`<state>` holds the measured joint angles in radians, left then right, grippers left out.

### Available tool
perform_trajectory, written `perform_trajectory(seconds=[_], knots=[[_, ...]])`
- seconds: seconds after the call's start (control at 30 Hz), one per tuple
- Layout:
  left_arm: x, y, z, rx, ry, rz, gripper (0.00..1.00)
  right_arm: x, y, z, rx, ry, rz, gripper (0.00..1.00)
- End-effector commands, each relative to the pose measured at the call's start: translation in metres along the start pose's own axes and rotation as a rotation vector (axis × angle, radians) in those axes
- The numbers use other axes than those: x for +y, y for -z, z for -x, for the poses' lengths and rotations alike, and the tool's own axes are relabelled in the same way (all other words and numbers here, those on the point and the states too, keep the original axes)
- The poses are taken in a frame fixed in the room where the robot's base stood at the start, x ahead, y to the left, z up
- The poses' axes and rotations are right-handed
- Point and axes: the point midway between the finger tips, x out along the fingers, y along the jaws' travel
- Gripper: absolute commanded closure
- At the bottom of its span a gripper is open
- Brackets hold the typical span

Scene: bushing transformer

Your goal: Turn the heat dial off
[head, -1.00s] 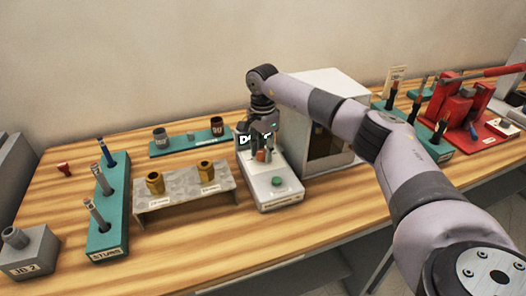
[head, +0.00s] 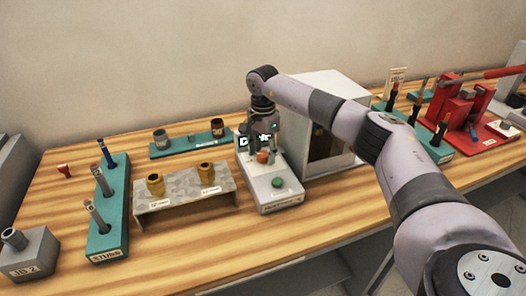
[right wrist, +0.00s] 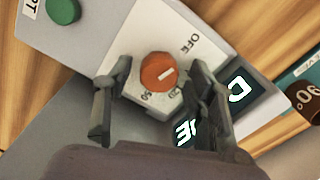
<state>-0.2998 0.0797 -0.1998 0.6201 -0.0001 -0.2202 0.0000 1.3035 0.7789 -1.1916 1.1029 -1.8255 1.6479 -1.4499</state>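The heat dial (right wrist: 158,72) is a round orange-red knob with a white pointer mark, on a white plate of the grey heater unit (right wrist: 95,22). In the right wrist view its mark points right and slightly up, below the OFF label (right wrist: 189,43). My right gripper (right wrist: 158,64) is open, with one finger on each side of the dial; gaps show between fingers and knob. In the head view the dial (head: 263,157) sits just under the right gripper (head: 263,145). The lit display beside it is partly covered by the fingers. My left gripper is not in view.
A green button (head: 277,183) is at the unit's near end. A white open-fronted box (head: 320,95) stands close to its right, and a metal stand with brass bushings (head: 185,197) to its left. Teal stud holders and red equipment are farther off on the wooden table.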

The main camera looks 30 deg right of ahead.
Motion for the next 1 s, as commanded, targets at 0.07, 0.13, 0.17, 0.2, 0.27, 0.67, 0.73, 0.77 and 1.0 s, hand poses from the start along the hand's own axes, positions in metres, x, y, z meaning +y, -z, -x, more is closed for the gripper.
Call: perform_trajectory(seconds=[0.07, 0.13, 0.17, 0.2, 0.27, 0.67, 0.73, 0.77, 1.0], knots=[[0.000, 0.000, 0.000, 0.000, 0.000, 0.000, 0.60, 0.000, 0.000, -0.001, 0.000, -0.001, 0.000, 0.47], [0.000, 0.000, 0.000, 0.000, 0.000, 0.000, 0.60, 0.000, 0.000, -0.001, 0.000, -0.002, 0.000, 0.47], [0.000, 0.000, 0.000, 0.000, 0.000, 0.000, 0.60, 0.000, 0.000, -0.001, 0.000, -0.002, 0.000, 0.47], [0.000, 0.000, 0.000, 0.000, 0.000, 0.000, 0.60, 0.001, 0.000, -0.001, 0.000, -0.002, 0.000, 0.47], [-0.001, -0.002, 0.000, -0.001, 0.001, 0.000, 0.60, 0.000, 0.000, 0.000, 0.000, -0.002, 0.000, 0.47], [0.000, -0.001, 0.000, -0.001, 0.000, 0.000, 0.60, -0.001, 0.000, 0.062, 0.000, 0.003, 0.000, 0.47], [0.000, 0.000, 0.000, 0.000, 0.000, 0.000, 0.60, -0.001, 0.000, 0.077, 0.001, 0.002, 0.000, 0.47], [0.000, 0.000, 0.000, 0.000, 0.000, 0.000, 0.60, -0.001, 0.000, 0.083, 0.001, 0.002, 0.000, 0.47], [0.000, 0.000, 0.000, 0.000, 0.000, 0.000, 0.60, -0.001, 0.000, 0.114, 0.000, 0.000, 0.000, 0.47]])
